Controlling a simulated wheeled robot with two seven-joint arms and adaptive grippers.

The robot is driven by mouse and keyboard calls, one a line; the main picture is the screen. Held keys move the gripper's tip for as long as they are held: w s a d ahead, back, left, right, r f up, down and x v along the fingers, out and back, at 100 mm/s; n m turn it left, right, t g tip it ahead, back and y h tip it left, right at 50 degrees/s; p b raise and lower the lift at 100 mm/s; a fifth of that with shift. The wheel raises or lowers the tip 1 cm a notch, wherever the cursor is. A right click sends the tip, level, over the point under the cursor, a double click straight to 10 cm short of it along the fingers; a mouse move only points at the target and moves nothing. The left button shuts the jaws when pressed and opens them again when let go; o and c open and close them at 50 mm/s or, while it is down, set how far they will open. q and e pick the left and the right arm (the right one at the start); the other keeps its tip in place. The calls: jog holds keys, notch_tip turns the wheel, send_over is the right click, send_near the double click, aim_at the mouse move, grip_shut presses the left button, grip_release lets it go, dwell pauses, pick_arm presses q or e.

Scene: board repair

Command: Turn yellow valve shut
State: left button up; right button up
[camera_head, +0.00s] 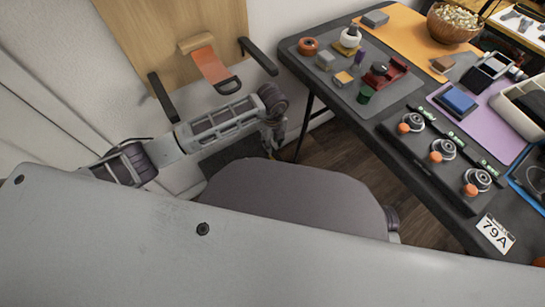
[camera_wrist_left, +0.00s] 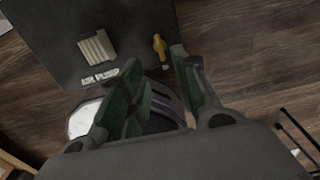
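In the left wrist view a small yellow valve (camera_wrist_left: 160,46) sits near the right edge of a dark box (camera_wrist_left: 60,40) labelled as an air pump. My left gripper (camera_wrist_left: 157,62) is open and empty. Its two green-padded fingers point toward the valve, which shows just beyond and between the fingertips; I see no contact. In the head view my left gripper (camera_head: 274,133) hangs low beside the table, partly hidden by its own wrist, and whether it is open does not show there. My right gripper is in neither view.
The dark table (camera_head: 470,228) on the right holds a grey mat (camera_head: 338,80) with small parts, gauges with orange knobs (camera_head: 441,150) and a bowl (camera_head: 453,24). A wooden panel (camera_head: 150,35) with dark brackets is behind my left arm. Wooden floor (camera_wrist_left: 250,60) is clear beside the box.

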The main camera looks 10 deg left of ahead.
aim_at(272, 158)
pick_arm(q)
notch_tip(272, 158, down, 9)
jog(key=b, duration=0.3)
jog(key=shift+f+b, duration=0.5)
jog(key=shift+f, duration=0.6)
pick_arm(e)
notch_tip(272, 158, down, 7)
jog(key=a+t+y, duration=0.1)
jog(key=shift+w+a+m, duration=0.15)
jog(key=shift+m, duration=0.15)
pick_arm(q)
grip_shut()
